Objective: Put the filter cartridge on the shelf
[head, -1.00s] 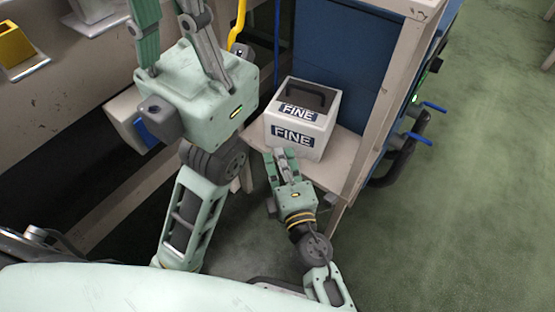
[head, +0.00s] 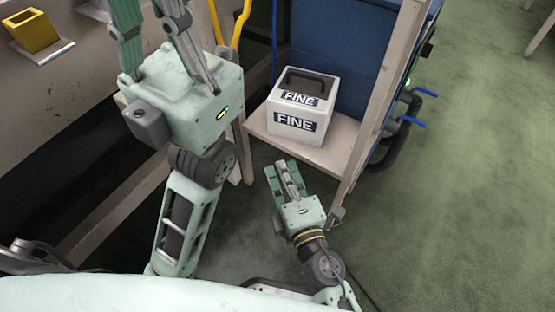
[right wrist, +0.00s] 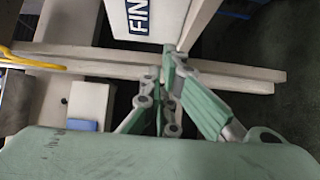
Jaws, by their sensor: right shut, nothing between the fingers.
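The filter cartridge, a white box (head: 318,112) with a dark top handle and FINE labels, sits upright on the low pale shelf (head: 258,126). Its labelled side also shows at the top of the right wrist view (right wrist: 160,18), above the shelf's edge beam (right wrist: 235,84). My right gripper (head: 284,163) is shut and empty, below and in front of the shelf, apart from the box in the head view. Its fingers meet in the right wrist view (right wrist: 168,50). My left gripper (head: 147,12) points up at the upper left. Its fingertips are cut off by the frame.
A pale post (head: 385,95) rises at the shelf's right side, with a blue panel (head: 352,55) behind. Blue-handled fittings (head: 414,121) stick out to its right. A yellow open holder (head: 31,30) is at the far left. Green floor (head: 470,190) is clear at the right.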

